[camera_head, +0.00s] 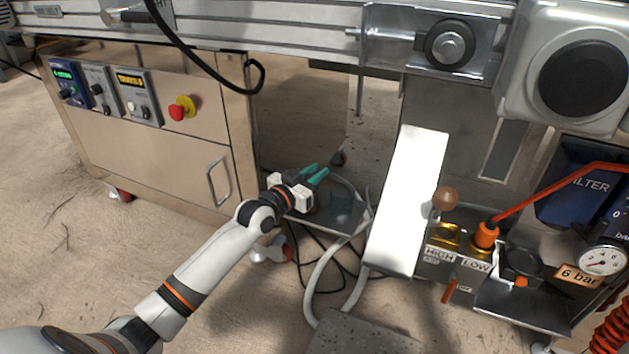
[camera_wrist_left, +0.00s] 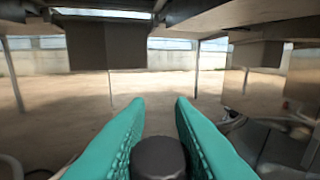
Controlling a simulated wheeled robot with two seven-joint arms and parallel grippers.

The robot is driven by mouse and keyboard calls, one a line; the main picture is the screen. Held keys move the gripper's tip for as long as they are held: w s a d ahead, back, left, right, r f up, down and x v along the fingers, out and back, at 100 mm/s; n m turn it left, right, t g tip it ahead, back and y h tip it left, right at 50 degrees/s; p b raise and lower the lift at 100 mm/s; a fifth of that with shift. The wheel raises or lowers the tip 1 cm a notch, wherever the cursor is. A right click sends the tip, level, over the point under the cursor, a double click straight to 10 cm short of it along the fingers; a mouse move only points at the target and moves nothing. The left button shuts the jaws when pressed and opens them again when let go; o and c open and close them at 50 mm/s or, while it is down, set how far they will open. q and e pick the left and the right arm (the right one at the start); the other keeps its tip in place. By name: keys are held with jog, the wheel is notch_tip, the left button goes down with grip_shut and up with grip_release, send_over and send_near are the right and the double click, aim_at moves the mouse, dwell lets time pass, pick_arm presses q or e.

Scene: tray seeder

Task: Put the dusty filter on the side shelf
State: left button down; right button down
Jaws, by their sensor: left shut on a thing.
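My left gripper (camera_head: 316,174) has teal fingers and reaches in from the left, over a low grey metal shelf (camera_head: 345,214) beside the cabinet. In the left wrist view, the teal fingers (camera_wrist_left: 158,108) stand on both sides of a dark, round-topped cylinder (camera_wrist_left: 158,158), which appears to be the dusty filter. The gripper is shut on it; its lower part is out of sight. In the head view the held thing is mostly hidden by the gripper. I cannot tell whether it touches the shelf. My right gripper is not in view.
A steel cabinet (camera_head: 165,160) with controls stands at left. A bright upright panel (camera_head: 408,200) and a valve block with an orange lever (camera_head: 545,192) stand at right. Hoses (camera_head: 318,275) hang below the shelf. The machine beam (camera_head: 250,30) runs overhead. The floor at left is clear.

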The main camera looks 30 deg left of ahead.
pick_arm(q)
jog(key=shift+f, duration=0.1)
jog(key=c, duration=1.3)
grip_release()
jog(key=shift+o, duration=0.2)
